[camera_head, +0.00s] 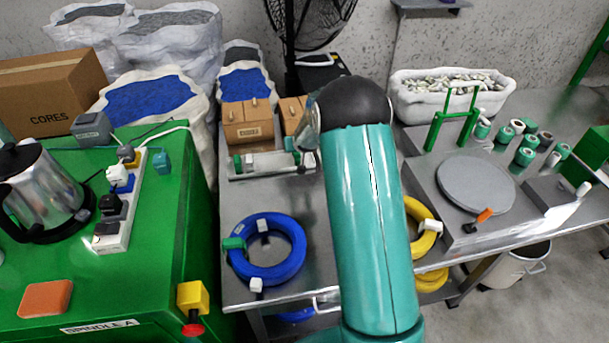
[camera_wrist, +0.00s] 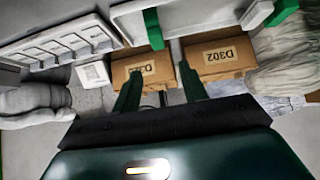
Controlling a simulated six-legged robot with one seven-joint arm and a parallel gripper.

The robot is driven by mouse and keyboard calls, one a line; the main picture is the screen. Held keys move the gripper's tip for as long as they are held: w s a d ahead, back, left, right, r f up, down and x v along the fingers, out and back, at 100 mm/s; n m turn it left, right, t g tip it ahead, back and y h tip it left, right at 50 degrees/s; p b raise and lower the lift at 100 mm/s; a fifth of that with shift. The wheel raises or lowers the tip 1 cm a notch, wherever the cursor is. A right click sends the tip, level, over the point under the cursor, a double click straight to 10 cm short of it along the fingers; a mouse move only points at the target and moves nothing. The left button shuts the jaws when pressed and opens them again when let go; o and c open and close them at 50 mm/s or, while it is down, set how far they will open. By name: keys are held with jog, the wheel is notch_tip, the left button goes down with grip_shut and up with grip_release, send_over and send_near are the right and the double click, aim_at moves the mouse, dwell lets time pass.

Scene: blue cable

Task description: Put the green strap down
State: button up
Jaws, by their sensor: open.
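A green band (camera_head: 233,243), which looks like the strap, sits around the left side of the blue cable coil (camera_head: 290,268) on the grey bench. White ties hold the coil at its top and bottom. My gripper (camera_wrist: 160,70) shows in the wrist view with its two dark green fingers apart and nothing seen between them. It points toward two cardboard boxes, a left one (camera_wrist: 148,70) and a right one (camera_wrist: 222,60), marked D302. My arm hides the gripper in the head view. The coil does not show in the wrist view.
A green cabinet (camera_head: 160,250) with a kettle (camera_head: 40,195) and power strip (camera_head: 122,205) stands left. A grey tray (camera_head: 270,168) lies behind the coil. Yellow coils (camera_head: 422,235) and a round plate (camera_head: 475,183) are right of my arm. Bare bench shows between tray and coil.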

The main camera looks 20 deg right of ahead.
jog(key=s+a+r+g, duration=0.1)
jog(key=s+a+r, duration=0.3)
jog(key=s+r, duration=0.6)
jog(key=s+a+r, duration=0.5)
jog(key=s+r, duration=0.3)
jog(key=r, duration=0.4)
jog(key=s+a+r+n+g+y, duration=0.1)
jog(key=s+a+r, duration=0.1)
jog(key=s, duration=1.1)
jog(key=s+a+r+n+g, duration=0.1)
jog(key=s+a, duration=0.3)
jog(key=s, duration=0.9)
jog(key=shift+a+r+y, duration=0.4)
jog(key=shift+r, duration=0.15)
